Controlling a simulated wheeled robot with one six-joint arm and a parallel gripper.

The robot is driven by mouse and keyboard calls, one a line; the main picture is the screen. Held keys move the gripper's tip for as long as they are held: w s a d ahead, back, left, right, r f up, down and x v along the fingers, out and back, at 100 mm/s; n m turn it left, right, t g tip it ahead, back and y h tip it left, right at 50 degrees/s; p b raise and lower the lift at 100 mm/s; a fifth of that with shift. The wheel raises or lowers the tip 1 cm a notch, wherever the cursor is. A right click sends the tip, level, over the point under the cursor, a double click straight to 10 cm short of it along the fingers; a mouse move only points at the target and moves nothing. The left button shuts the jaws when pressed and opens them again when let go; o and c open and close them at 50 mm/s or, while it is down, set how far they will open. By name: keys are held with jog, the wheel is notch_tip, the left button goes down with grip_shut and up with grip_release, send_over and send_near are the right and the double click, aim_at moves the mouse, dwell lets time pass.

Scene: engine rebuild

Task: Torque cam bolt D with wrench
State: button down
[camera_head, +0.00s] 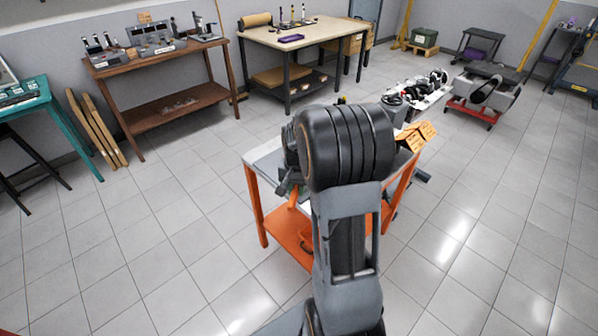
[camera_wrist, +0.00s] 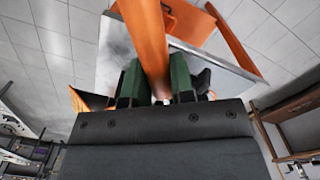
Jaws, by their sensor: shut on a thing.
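In the wrist view my gripper (camera_wrist: 157,86) has two green fingers closed on a long orange bar, which looks like the wrench (camera_wrist: 148,40). The bar runs from between the fingers to the top edge of the picture. Orange-framed table parts (camera_wrist: 236,40) and a grey table surface (camera_wrist: 112,58) show behind it. In the head view my arm covers most of the orange table (camera_head: 264,212) and hides the gripper's fingertips. Cam bolt D cannot be made out in either view, and I cannot tell whether the wrench touches a bolt.
An orange block-like holder (camera_head: 416,136) sits at the orange table's right end. Behind it stands a cart with engine parts (camera_head: 437,98). A brown bench (camera_head: 165,57) and a wooden-topped workbench (camera_head: 330,30) line the back wall.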

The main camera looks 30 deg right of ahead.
jog(key=shift+r+p, duration=1)
jog(key=shift+r, duration=0.5)
